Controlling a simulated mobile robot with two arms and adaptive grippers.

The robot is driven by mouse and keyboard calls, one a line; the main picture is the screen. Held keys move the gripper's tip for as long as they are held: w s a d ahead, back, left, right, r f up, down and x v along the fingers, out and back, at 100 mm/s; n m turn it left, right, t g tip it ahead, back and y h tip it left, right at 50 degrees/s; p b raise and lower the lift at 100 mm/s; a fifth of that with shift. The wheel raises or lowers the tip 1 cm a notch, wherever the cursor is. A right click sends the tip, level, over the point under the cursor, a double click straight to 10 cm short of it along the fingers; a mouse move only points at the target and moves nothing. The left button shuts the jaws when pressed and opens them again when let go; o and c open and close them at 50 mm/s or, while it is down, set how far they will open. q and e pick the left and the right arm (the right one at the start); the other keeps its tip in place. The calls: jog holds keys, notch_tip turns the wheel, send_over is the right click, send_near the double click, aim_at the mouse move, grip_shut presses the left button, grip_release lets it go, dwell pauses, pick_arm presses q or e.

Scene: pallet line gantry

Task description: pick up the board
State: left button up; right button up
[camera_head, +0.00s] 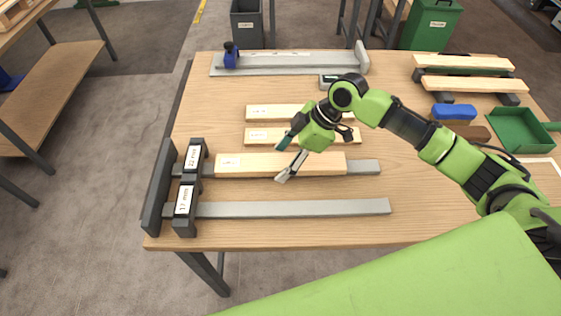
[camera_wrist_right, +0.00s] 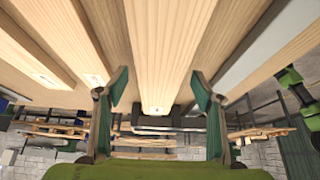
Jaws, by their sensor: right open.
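A pale wooden board (camera_head: 235,164) with a small white label lies along the upper grey rail, its left end near the black block marked 22 mm (camera_head: 193,158). My right gripper (camera_head: 281,163) is open above this board, with one finger towards its far side and one towards its near side. In the right wrist view, the board (camera_wrist_right: 165,50) runs between the two spread fingers (camera_wrist_right: 162,100); I cannot tell whether they touch it. Two more labelled boards (camera_head: 264,112) and (camera_head: 262,135) lie just behind on the table. My left gripper is not in view.
A second block marked 17 mm (camera_head: 185,206) and a bare lower rail (camera_head: 300,208) lie in front on the wooden table (camera_head: 420,220). A grey clamp-like fixture (camera_head: 290,69) stands at the back. Boards on dark supports (camera_head: 465,62), a blue-topped brush (camera_head: 454,111) and a green tray (camera_head: 520,130) are at right.

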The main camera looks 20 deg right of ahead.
jog(key=c, duration=1.4)
jog(key=shift+c, duration=0.5)
jog(key=shift+r, duration=0.15)
